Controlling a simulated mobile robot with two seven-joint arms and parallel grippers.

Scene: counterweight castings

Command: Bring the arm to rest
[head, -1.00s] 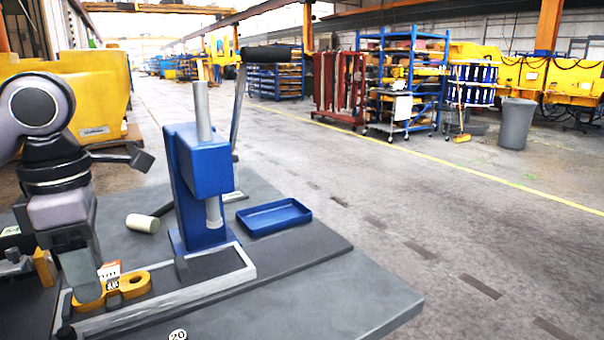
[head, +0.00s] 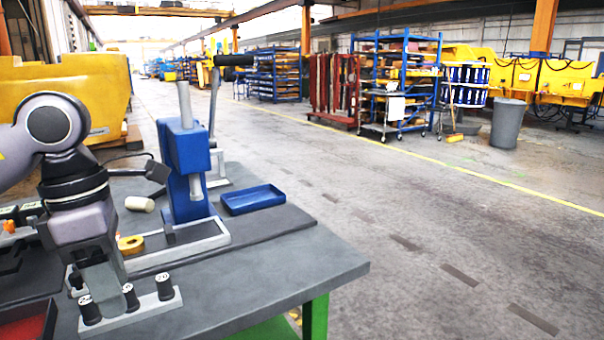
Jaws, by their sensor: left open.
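My left gripper (head: 108,290) comes down from the left over the front part of the grey bench (head: 290,272). It is open, its fingers pointing down. It is above or just behind a light grey block (head: 148,306) with black, white-topped numbered pegs, such as the one marked 20 (head: 164,288). I cannot tell whether the fingers touch the block or a peg. A yellow casting (head: 131,244) lies behind the gripper at the blue press (head: 186,160), partly hidden by my arm. My right gripper is not in view.
A blue tray (head: 252,199) sits right of the press, and a pale cylinder (head: 140,204) lies to its left. A dark red-lined tray (head: 28,325) is at the front left. The bench's right front is clear, with open floor beyond.

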